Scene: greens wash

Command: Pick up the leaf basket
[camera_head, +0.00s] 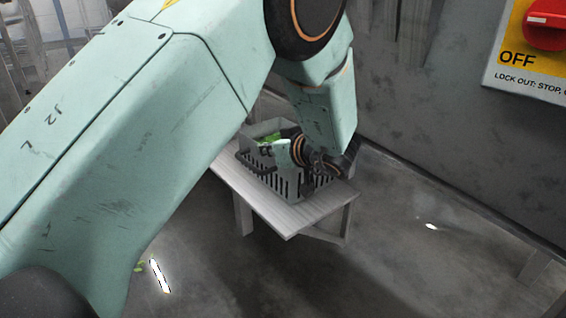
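The leaf basket (262,177) is a grey slotted crate standing upright on a pale wooden bench (290,219). Green leaves (268,138) show inside it near the back. A dark bar runs along its left end. My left arm comes in from the left and reaches down over the basket. My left gripper (309,183) is at the basket's right part, close against its rim and front wall. The arm and wrist hide part of the basket. Whether the fingers are closed on the rim cannot be told. My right gripper is not in view.
A grey wall stands behind and to the right, with a yellow OFF panel and a red switch (546,22) at the upper right. The concrete floor right of the bench (410,235) is mostly clear. A small green scrap (139,266) lies on the floor at lower left.

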